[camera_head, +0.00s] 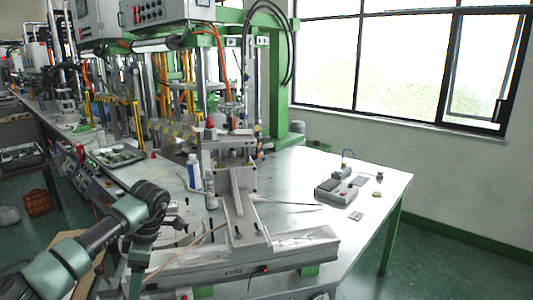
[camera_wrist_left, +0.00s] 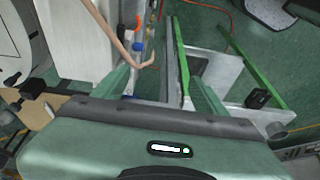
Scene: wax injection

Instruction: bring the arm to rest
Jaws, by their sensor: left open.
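My left arm (camera_head: 90,243) comes in from the lower left in the head view. It bends at a dark joint and turns down near the front left of the workbench (camera_head: 345,235). Its gripper cannot be made out clearly there. In the left wrist view my left gripper (camera_wrist_left: 163,88) shows two green fingers spread apart. I see nothing held between them. My right gripper shows in neither view.
The injection machine (camera_head: 238,190) stands on the workbench, its grey base reaching the front edge close to my left arm. A white bottle (camera_head: 194,172) and a grey device (camera_head: 337,190) stand on the bench. Green floor (camera_head: 455,265) is clear at right.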

